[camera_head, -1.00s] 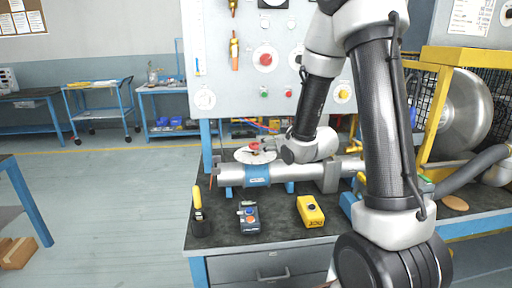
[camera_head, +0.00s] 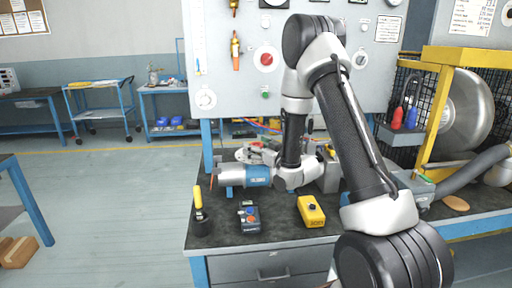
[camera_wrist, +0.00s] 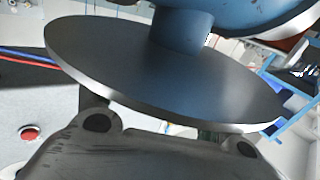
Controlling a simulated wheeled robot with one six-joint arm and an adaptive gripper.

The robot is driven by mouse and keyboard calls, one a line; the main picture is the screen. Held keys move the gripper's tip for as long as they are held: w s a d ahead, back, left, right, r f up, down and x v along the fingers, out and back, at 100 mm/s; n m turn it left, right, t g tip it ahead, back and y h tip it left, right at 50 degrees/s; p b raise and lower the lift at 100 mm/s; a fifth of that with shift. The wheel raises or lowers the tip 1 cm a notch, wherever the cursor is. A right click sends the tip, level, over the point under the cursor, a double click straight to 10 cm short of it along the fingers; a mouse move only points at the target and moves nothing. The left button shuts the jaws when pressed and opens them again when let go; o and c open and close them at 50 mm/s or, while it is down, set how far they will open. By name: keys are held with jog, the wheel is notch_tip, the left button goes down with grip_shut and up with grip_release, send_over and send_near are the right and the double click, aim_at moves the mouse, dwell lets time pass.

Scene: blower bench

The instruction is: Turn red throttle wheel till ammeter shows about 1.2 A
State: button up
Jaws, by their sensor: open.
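The red throttle wheel shows only as small red parts (camera_head: 257,146) above a pale round disc (camera_head: 243,155) on the pipe, partly hidden by my arm in the head view. The pipe has a blue collar (camera_head: 258,175). In the wrist view, a large grey disc (camera_wrist: 150,75) on a blue stem (camera_wrist: 182,30) fills the middle. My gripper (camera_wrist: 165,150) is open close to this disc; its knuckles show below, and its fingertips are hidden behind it. Contact cannot be told. No red wheel is clear in the wrist view. No ammeter reading is legible.
The panel (camera_head: 230,75) stands behind the pipe, with a red knob (camera_head: 266,59). On the bench front are a yellow-handled tool (camera_head: 199,205), a grey-blue box (camera_head: 248,217) and a yellow box (camera_head: 311,211). A yellow-framed fan guard (camera_head: 440,100) stands right.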

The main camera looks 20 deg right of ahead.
jog(key=shift+w, duration=0.15)
jog(key=c, duration=1.1)
jog(key=shift+o, duration=0.2)
jog(key=shift+d+n+g+y, duration=0.1)
jog(key=shift+n+g+y, duration=0.6)
jog(key=shift+y, duration=0.4)
jog(key=shift+a+n+g+y, duration=0.2)
jog(key=shift+n+g+y, duration=0.3)
jog(key=shift+n+y, duration=0.5)
jog(key=o, duration=1.1)
jog(key=shift+c, duration=0.2)
